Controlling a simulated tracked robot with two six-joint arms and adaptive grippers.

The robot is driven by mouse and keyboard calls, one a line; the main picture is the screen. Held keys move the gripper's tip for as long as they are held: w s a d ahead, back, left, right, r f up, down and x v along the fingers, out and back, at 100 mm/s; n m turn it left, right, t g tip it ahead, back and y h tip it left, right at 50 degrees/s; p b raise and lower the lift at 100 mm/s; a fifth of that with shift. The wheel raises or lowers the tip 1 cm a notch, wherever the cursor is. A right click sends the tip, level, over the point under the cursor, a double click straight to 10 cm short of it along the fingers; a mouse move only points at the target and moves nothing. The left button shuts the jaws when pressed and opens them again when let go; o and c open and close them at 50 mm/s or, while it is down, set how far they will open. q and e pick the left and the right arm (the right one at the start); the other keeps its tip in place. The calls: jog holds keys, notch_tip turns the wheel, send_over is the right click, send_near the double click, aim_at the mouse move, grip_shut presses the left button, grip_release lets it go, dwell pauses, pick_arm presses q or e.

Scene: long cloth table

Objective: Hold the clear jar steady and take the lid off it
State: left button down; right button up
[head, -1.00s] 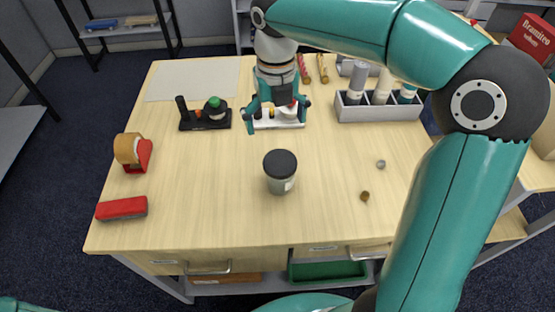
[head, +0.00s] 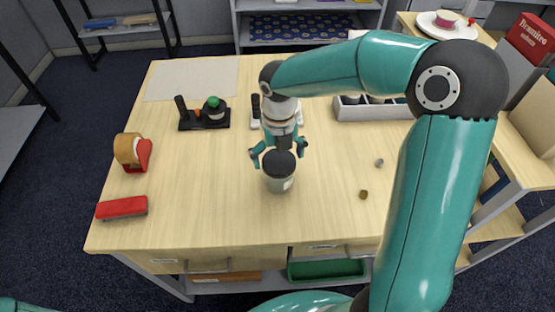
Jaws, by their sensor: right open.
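The clear jar (head: 280,184) stands upright near the middle of the wooden table, with its dark lid (head: 279,164) on top. My right gripper (head: 279,157) is open, pointing down just above and behind the lid, with its fingers spread to either side. I cannot tell whether a finger touches the lid. My left gripper is not in view.
A grey bin (head: 375,111) stands at the back right, partly behind my arm. Two small knobs (head: 363,194) lie right of the jar.

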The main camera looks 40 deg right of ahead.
jog(key=c, duration=0.6)
jog(key=shift+r, duration=0.15)
